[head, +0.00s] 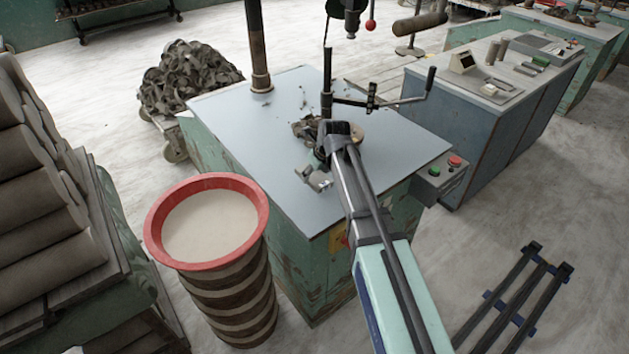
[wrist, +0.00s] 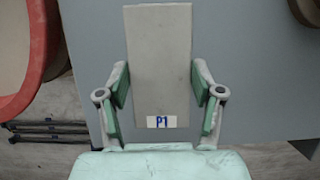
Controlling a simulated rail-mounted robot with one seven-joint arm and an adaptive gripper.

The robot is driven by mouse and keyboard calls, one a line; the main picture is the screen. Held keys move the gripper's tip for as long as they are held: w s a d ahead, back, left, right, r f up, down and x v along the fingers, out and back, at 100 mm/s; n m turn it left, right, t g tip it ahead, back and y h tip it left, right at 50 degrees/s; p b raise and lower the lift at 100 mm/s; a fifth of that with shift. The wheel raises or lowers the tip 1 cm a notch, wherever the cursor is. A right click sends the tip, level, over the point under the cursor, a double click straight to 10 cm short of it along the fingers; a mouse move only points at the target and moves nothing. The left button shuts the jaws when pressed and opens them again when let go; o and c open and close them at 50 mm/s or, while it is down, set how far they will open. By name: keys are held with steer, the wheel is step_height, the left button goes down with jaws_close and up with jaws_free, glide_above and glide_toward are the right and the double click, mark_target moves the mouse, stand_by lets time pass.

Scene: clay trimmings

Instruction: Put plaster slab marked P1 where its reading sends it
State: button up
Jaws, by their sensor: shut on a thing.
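The plaster slab marked P1 (wrist: 160,60) is a flat grey rectangle with a white label with blue lettering near its lower end. In the wrist view my gripper (wrist: 160,88) is shut on the slab, with a green-padded finger at each long side. The slab is over a grey-blue surface; its height above it is unclear. In the head view my arm reaches over the grey-blue tabletop (head: 250,125), and the slab cannot be made out clearly. On the bench at the right, a small beige box with a dark screen (head: 463,62) shows no legible reading.
A red-rimmed tub (head: 262,212) with pale contents stands left of the table. Dark scraps (head: 305,128), an upright post (head: 257,50) and a cranked rod (head: 430,85) are on the table. A heaped cart (head: 190,78) is behind, and a black rack (head: 515,295) lies at right.

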mark_target(317, 177)
steer(key=shift+f+p, duration=0.3)
steer(key=shift+f, duration=1.65)
steer(key=shift+f, duration=0.1)
steer(key=o, duration=1.4)
steer(key=shift+o, duration=0.2)
steer(key=b+v, duration=0.1)
steer(key=v, duration=1.1)
steer(key=shift+b, duration=0.3)
